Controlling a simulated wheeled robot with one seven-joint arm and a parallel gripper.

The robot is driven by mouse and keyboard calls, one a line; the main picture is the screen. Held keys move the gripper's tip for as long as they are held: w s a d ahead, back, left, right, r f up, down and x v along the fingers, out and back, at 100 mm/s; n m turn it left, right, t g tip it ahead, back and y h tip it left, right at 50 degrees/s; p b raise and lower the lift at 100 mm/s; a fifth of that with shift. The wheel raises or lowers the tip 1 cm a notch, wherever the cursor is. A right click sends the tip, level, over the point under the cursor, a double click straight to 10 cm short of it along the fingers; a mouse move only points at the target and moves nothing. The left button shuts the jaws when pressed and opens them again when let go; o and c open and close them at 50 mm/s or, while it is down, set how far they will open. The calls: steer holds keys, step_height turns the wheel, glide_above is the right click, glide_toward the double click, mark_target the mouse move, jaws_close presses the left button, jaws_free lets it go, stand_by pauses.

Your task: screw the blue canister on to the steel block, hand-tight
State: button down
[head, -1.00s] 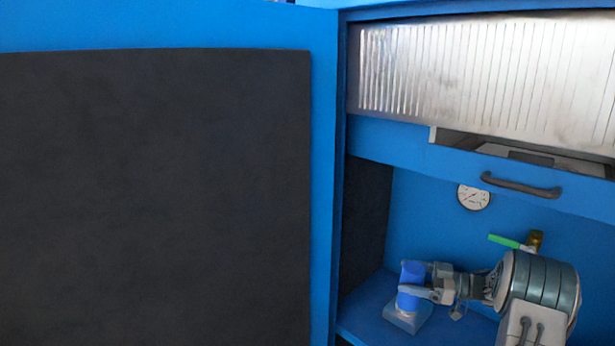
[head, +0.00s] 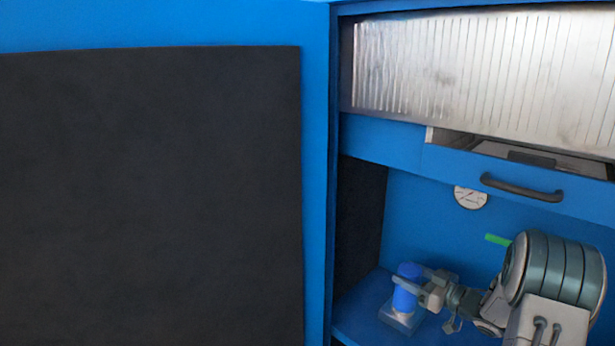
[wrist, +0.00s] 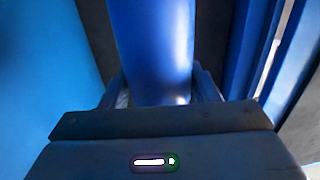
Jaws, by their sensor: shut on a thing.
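The blue canister (head: 405,298) stands upright over the steel block (head: 396,322) on the blue cabinet shelf, in the head view. My gripper (head: 408,283) comes in from the right and is shut around the canister's upper part. In the wrist view the canister (wrist: 152,50) fills the middle, with a finger on each side. The canister's lower end appears to meet the block, but I cannot tell whether the threads are engaged. Part of the canister is hidden by my fingers.
A round gauge (head: 470,197) and a green lever (head: 497,240) are on the back wall. A slightly open drawer with a dark handle (head: 522,187) hangs above my arm. The cabinet's dark left wall (head: 358,235) is close to the canister.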

steer(key=m+t+h, duration=0.1)
steer(key=m+h, duration=0.1)
steer(key=h, duration=0.1)
steer(key=a+m+t+h, duration=0.1)
steer(key=m+t+h, duration=0.1)
steer(key=a+m+t+h, duration=0.1)
steer(key=m+h, duration=0.1)
steer(key=h, duration=0.1)
steer(key=shift+s+a+r+t+h, duration=0.1)
steer(key=shift+a+r+t+h, duration=0.05)
steer(key=shift+a+t+h, duration=0.2)
steer(key=shift+c, duration=2.4)
jaws_free()
steer(key=shift+r, duration=0.1)
steer(key=shift+o, duration=0.3)
steer(key=shift+a, duration=0.1)
steer(key=shift+d+f, duration=0.3)
steer(key=shift+d, duration=0.1)
